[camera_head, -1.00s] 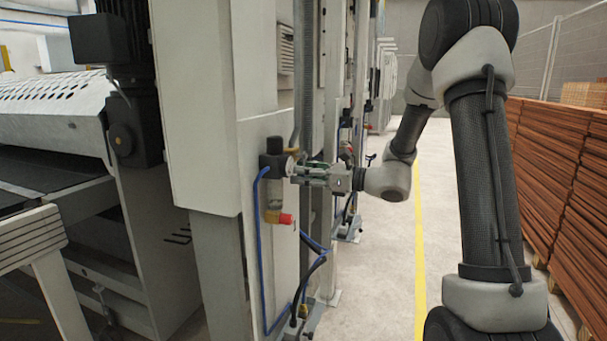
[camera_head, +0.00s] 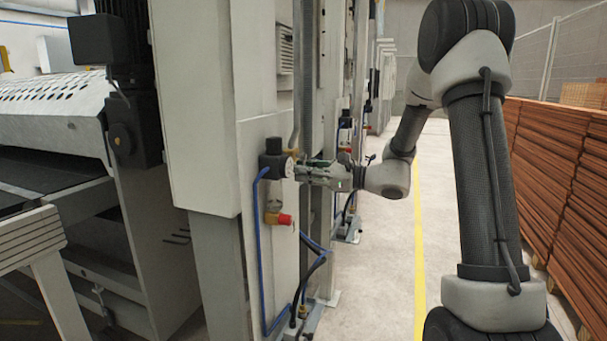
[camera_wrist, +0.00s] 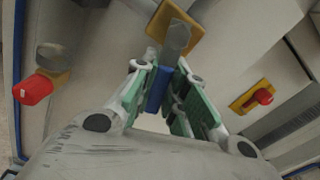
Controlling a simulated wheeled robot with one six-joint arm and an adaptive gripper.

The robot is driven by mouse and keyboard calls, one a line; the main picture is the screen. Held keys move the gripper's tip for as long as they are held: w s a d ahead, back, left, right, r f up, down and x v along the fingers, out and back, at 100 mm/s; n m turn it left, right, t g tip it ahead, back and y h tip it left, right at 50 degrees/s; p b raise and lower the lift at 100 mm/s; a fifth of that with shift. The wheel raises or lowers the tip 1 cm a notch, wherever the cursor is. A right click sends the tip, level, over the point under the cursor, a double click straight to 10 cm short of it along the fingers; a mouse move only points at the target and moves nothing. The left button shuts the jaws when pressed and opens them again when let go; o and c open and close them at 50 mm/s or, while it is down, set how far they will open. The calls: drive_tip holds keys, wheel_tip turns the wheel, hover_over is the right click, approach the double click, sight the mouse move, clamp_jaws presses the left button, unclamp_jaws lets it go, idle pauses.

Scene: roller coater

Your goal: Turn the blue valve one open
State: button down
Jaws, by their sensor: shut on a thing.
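The blue valve one shows in the wrist view as a blue handle (camera_wrist: 157,90) with a grey metal piece (camera_wrist: 176,38) beyond it, in front of a yellow mount (camera_wrist: 187,22). My gripper (camera_wrist: 160,88) has its green-padded fingers on either side of the blue handle and is shut on it. In the head view my gripper (camera_head: 302,171) reaches from the right to the side of the pale machine column, close to a black fitting (camera_head: 277,160). The blue handle cannot be made out in the head view.
A red-capped fitting (camera_head: 279,219) sits below the black fitting, with a blue hose (camera_head: 260,235) beside it. In the wrist view a red knob (camera_wrist: 262,96) on a yellow plate lies to the right. The aisle floor (camera_head: 385,265) is clear; stacked brown boards (camera_head: 565,185) line the right.

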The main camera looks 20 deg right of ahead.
drive_tip(key=n, duration=0.2)
drive_tip(key=w+d+n, duration=0.1)
drive_tip(key=shift+r+n, duration=0.35)
drive_tip(key=shift+n, duration=0.05)
drive_tip(key=shift+w+d+r+n, duration=0.2)
drive_tip(key=shift+r+n, duration=0.4)
drive_tip(key=shift+n, duration=1.15)
drive_tip(key=shift+w+d+r+n, duration=0.1)
drive_tip(key=shift+w+r+n, duration=0.35)
drive_tip(key=shift+n, duration=1.35)
drive_tip(key=shift+w+d+r+n, duration=0.15)
drive_tip(key=shift+r+n, duration=0.55)
drive_tip(key=shift+n, duration=1.05)
drive_tip(key=c, duration=1.4)
unclamp_jaws()
drive_tip(key=shift+r, duration=0.1)
drive_tip(key=shift+s+d, duration=0.1)
